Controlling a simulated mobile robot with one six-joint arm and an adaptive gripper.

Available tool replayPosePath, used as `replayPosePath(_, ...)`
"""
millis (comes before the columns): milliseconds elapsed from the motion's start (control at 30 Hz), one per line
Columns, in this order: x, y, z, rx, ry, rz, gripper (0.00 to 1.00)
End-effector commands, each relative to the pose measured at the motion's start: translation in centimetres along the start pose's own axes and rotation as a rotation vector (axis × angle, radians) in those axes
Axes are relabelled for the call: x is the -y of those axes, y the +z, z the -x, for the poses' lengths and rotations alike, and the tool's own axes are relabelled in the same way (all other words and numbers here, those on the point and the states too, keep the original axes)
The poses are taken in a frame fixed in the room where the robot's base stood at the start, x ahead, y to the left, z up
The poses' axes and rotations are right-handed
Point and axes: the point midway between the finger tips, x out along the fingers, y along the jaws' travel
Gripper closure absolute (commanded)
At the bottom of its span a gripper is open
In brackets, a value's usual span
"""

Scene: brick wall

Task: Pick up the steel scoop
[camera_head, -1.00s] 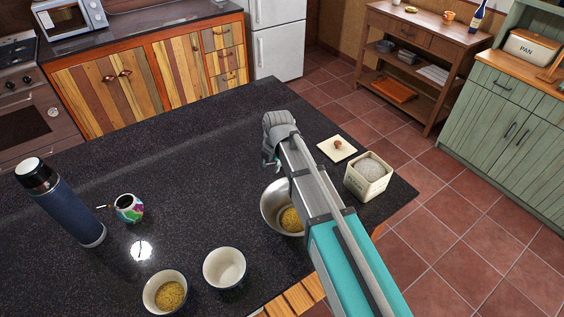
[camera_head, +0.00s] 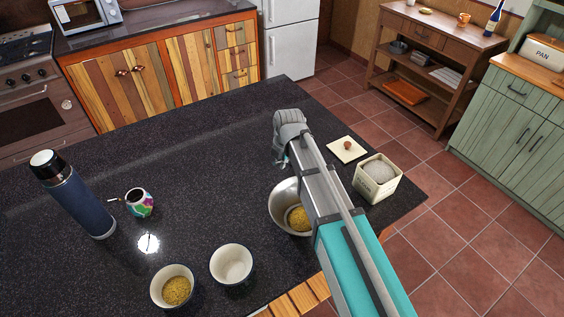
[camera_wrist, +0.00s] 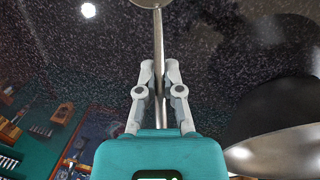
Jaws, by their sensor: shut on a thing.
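The steel scoop (camera_wrist: 158,38) shows in the wrist view as a thin straight handle, with its round end cut off at the top edge. My gripper (camera_wrist: 159,72) has its two fingers shut on the handle, one on each side. The handle runs on down between the fingers to the gripper's body. In the head view my arm hides the scoop and most of the gripper. The steel bowl (camera_head: 283,213), with yellow grain in it, is partly behind my arm. Its curved side and rim also show at the right of the wrist view (camera_wrist: 285,145), beside the gripper.
A square canister (camera_head: 378,185) of pale grains and its lid (camera_head: 347,150) stand right of my arm. The counter's (camera_head: 190,150) far middle is clear.

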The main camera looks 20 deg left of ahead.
Motion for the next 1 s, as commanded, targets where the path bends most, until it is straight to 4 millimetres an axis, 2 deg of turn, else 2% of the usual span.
replayPosePath(400, -0.3, -0.1, 3.5, 0.0, 0.0, 0.0, 1.0)
replayPosePath(933, 3.1, -3.1, 10.1, 0.0, 0.0, 0.0, 1.0)
replayPosePath(1000, 4.7, -4.2, 10.9, 0.0, 0.0, 0.0, 1.0)
